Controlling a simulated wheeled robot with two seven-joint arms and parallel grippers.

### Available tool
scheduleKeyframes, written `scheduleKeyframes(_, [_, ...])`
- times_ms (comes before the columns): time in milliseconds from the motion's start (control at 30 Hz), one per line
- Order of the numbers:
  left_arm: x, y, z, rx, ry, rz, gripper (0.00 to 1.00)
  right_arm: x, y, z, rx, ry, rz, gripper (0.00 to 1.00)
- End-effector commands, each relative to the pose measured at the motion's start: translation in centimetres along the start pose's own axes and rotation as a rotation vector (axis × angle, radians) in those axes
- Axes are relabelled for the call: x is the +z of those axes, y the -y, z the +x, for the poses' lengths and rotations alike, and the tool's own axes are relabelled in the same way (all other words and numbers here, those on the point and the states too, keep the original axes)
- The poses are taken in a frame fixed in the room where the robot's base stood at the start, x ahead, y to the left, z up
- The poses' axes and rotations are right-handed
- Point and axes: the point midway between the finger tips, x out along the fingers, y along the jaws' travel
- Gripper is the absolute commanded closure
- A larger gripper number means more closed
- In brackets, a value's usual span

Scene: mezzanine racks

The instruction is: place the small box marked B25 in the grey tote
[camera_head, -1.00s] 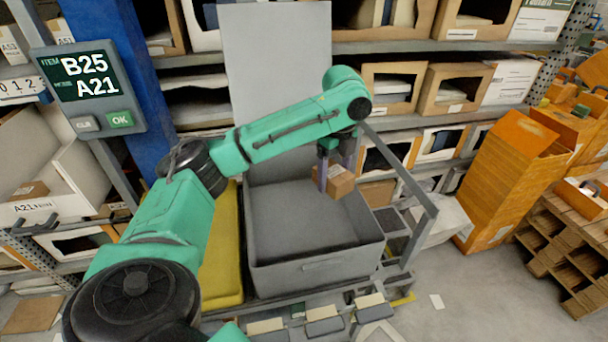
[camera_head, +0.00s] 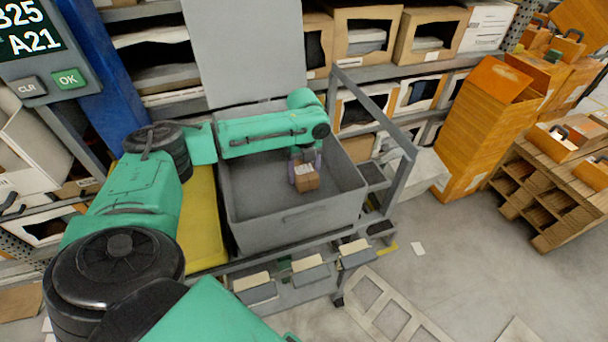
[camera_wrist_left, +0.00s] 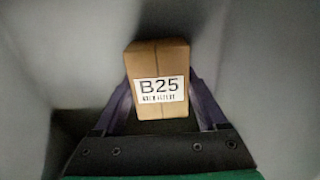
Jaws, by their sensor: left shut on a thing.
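The small brown box (camera_head: 306,178) is inside the grey tote (camera_head: 293,232), toward its right side. In the left wrist view the box (camera_wrist_left: 158,66) carries a white label reading B25. My left gripper (camera_head: 304,168) reaches down into the tote and is shut on the box, with one finger on each side of it. The left gripper (camera_wrist_left: 168,106) also shows in the wrist view. I cannot tell whether the box touches the tote floor. The rest of the tote looks empty. My right gripper is not in view.
A yellow tote (camera_head: 203,222) stands left of the grey one. A grey cart frame (camera_head: 400,150) rises at the right. Racks with open boxes (camera_head: 362,35) stand behind. A screen (camera_head: 30,40) reads A21. Orange cartons (camera_head: 480,125) stand at the right.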

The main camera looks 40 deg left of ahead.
Motion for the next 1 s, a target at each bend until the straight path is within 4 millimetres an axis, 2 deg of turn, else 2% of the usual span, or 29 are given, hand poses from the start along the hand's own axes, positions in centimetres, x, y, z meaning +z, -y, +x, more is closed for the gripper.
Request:
scheduleKeyframes(100, [0.0, 0.0, 1.1, -0.002, 0.001, 0.001, 0.84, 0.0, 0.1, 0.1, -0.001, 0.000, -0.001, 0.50])
scheduleKeyframes(367, [0.0, 0.1, 1.2, -0.001, 0.001, 0.001, 0.84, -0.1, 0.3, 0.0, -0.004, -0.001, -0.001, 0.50])
scheduleKeyframes(400, [0.0, 0.1, 1.2, -0.002, 0.001, 0.000, 0.14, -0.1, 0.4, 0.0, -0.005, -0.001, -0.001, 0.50])
scheduleKeyframes(433, [0.0, 0.1, 1.2, -0.002, 0.001, 0.000, 0.03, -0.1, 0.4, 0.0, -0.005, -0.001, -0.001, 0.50])
scheduleKeyframes(467, [0.0, 0.1, 1.2, -0.002, 0.001, 0.000, 0.00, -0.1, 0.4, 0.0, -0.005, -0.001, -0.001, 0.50])
scheduleKeyframes(667, [0.0, 0.1, 1.2, -0.001, 0.001, 0.000, 0.00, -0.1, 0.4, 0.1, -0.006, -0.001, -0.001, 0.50])
scheduleKeyframes(767, [0.0, 0.1, 0.6, -0.002, 0.001, 0.000, 0.00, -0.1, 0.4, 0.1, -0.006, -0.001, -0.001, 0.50])
scheduleKeyframes(867, [0.1, 0.1, -1.3, -0.004, 0.003, 0.000, 0.00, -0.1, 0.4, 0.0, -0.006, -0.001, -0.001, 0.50])
scheduleKeyframes(1000, [0.0, 0.2, -5.2, -0.006, 0.002, 0.001, 0.00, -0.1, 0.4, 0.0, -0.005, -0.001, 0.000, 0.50])
